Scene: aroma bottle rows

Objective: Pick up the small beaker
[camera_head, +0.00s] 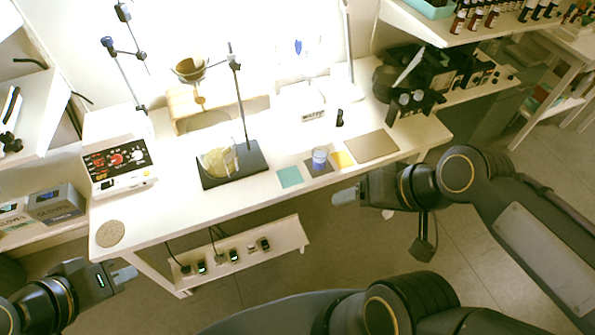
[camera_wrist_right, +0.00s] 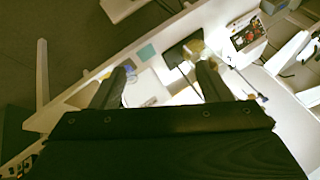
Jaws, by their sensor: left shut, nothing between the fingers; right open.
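The small beaker (camera_head: 320,155) holds blue liquid and stands upright on a dark square mat (camera_head: 313,170) near the table's front edge. In the right wrist view the small beaker (camera_wrist_right: 130,71) shows faintly beside the left-hand finger. My right gripper (camera_head: 345,197) is open and empty, in front of the table edge, below and right of the beaker in the head view and apart from it. In the wrist view its fingers (camera_wrist_right: 162,76) are spread with nothing gripped. My left gripper (camera_head: 125,275) is shut and empty, in front of the table's left end.
A larger beaker with yellow liquid (camera_head: 218,162) stands on the dark base of a stand (camera_head: 247,168). A teal square (camera_head: 290,177), a yellow square (camera_head: 343,159) and a brown mat (camera_head: 372,147) lie near the small beaker. A microscope-like dark instrument (camera_head: 405,105) stands at the table's right end.

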